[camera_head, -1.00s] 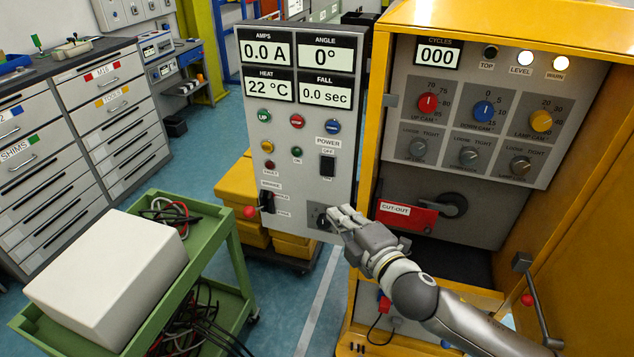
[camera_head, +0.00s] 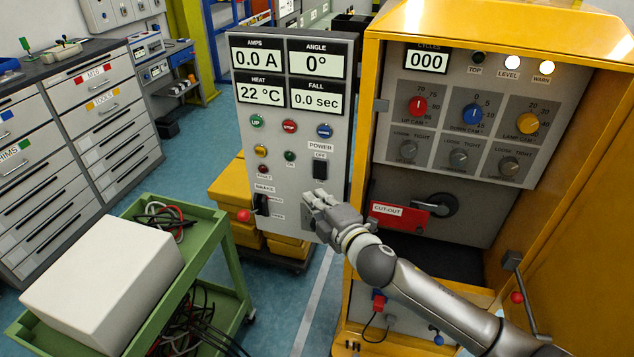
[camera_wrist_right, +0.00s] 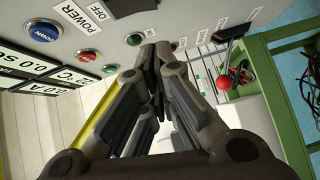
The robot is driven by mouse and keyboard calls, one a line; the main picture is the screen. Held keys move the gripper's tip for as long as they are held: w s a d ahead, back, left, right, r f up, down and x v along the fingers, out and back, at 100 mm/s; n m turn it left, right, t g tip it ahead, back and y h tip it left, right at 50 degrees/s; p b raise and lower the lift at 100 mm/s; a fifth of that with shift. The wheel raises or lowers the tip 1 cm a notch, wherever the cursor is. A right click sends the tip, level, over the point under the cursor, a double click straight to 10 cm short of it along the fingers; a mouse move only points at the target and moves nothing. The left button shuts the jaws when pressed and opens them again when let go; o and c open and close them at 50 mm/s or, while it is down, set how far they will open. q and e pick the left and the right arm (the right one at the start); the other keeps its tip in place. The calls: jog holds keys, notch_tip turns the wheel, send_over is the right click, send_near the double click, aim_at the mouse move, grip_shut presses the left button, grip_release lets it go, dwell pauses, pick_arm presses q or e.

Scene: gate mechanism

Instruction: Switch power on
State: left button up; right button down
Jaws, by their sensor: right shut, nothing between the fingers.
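The power switch (camera_head: 320,168) is a black rocker on the grey control panel (camera_head: 345,120), under the POWER label and beside an OFF marking. My right gripper (camera_head: 312,198) is in front of the panel's lower part, just below the switch, with its fingers shut and empty. In the right wrist view the closed fingertips (camera_wrist_right: 154,48) point at the panel near a green button (camera_wrist_right: 134,39). The switch (camera_wrist_right: 131,6) shows only partly there, at the top edge. I cannot tell whether the fingers touch the panel. My left gripper is not in view.
A red-knobbed brake lever (camera_head: 243,215) sticks out at the panel's lower left. A green cart (camera_head: 222,240) carrying a white box (camera_head: 105,280) stands at left.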

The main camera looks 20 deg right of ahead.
aim_at(320, 170)
jog(key=shift+w+d+f+p, duration=0.1)
jog(key=shift+w+d+p, duration=0.15)
jog(key=shift+w, duration=0.65)
jog(key=shift+w+d+f+p, duration=0.2)
jog(key=shift+w+d, duration=0.15)
jog(key=shift+w, duration=0.6)
jog(key=shift+w+d+f+p, duration=0.1)
jog(key=shift+w+d+p, duration=0.15)
jog(key=shift+w, duration=0.65)
jog(key=b, duration=0.2)
jog(key=shift+w+d+f+n+t+b, duration=0.2)
jog(key=shift+w+n+t+b, duration=0.1)
jog(key=shift+w+t+b, duration=0.1)
jog(key=shift+s, duration=0.1)
